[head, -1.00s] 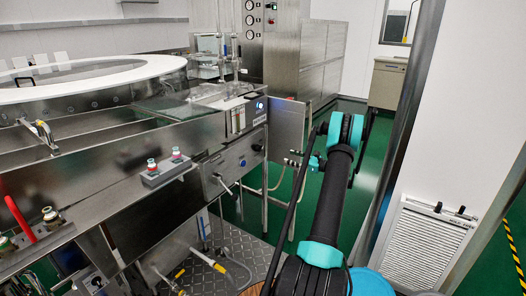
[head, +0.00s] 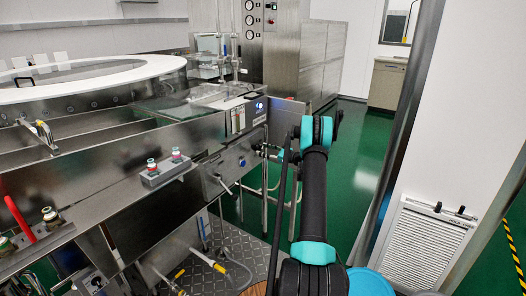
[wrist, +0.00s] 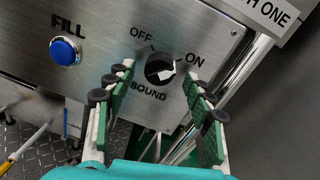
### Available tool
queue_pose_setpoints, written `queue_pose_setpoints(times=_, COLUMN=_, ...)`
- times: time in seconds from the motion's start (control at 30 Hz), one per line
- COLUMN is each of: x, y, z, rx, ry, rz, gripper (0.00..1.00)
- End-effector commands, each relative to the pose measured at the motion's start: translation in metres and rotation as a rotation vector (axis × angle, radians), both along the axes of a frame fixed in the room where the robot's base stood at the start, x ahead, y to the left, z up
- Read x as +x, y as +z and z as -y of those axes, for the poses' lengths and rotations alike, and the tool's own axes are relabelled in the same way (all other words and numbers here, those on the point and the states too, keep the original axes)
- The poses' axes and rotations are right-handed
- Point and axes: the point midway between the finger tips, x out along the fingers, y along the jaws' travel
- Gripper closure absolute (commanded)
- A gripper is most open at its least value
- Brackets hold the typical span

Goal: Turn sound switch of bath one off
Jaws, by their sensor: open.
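The sound switch (wrist: 158,66) is a round black knob with a white pointer on a steel panel, with OFF at its upper left, ON at its upper right and SOUND below. The white pointer leans right, toward the ON side. My gripper (wrist: 162,78) is open in the wrist view, its green-padded fingers on either side of the knob, with nothing held. I cannot tell whether the fingers touch the panel. In the head view my gripper (head: 264,151) is beside the front panel (head: 230,168) at the machine's right end; the knob is not clear there.
A blue FILL button (wrist: 65,51) is left of the knob, and a sign ending in ONE (wrist: 268,13) is at the upper right. In the head view, a grey box with two small knobs (head: 165,168) stands left of the panel. Green floor (head: 355,170) is open on the right.

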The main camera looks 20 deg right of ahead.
Motion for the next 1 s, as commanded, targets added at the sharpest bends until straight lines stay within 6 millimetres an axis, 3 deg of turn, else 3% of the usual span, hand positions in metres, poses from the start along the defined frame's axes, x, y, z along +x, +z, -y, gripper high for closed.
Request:
queue_pose_setpoints(times=0.4, x=0.0063, y=-0.0001, z=-0.0063, rx=0.0, ry=0.0, rz=0.0, gripper=0.47)
queue_pose_setpoints(times=0.8, x=0.0061, y=-0.0001, z=-0.0062, rx=0.0, ry=0.0, rz=0.0, gripper=0.95)
queue_pose_setpoints(times=1.0, x=0.006, y=-0.0001, z=-0.0061, rx=-0.008, ry=0.0, rz=0.006, gripper=0.97)
